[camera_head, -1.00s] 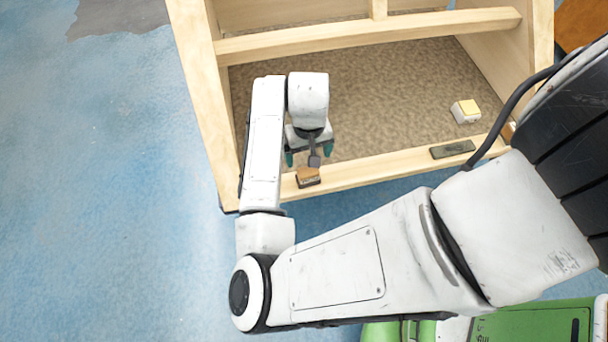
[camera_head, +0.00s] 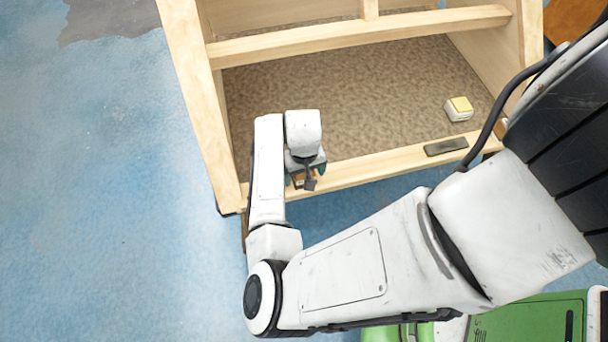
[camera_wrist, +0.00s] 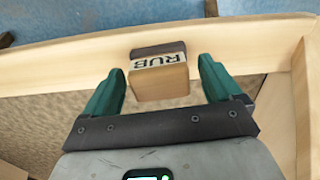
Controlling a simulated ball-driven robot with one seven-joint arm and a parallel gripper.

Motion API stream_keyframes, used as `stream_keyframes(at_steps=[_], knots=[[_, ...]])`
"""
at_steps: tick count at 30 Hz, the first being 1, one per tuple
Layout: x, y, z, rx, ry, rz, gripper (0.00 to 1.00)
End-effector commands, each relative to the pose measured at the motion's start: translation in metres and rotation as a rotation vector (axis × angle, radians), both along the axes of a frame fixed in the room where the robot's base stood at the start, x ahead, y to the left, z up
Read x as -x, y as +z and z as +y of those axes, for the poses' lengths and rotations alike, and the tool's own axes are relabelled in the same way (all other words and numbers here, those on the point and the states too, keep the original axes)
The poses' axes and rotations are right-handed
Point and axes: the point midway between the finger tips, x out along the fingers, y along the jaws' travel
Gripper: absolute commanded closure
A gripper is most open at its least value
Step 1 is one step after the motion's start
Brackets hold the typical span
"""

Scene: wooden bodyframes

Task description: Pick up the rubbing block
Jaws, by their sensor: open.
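The rubbing block (camera_wrist: 160,80) is a small wooden block with a dark top edge and a white label reading "RUB". It sits on the front rail of the wooden frame. In the wrist view it lies between the two green fingers of my gripper (camera_wrist: 160,82), with a gap on each side. My gripper is open and holds nothing. In the head view the block (camera_head: 299,181) is partly hidden beneath my gripper (camera_head: 306,174).
The wooden frame (camera_head: 360,172) has a brown textured floor panel (camera_head: 380,95). A dark flat piece (camera_head: 446,146) lies on the front rail to the right. A white and yellow block (camera_head: 458,108) sits on the panel. Blue floor (camera_head: 100,200) is clear at left.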

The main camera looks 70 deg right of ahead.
Motion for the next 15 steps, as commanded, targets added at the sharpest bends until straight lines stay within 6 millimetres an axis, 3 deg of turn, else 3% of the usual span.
stream_keyframes(at_steps=[2,15], knots=[[-0.0001,0.0002,0.0000,0.000,0.000,0.000,0.13],[-0.0004,0.0005,0.0001,-0.001,0.000,-0.001,0.55]])
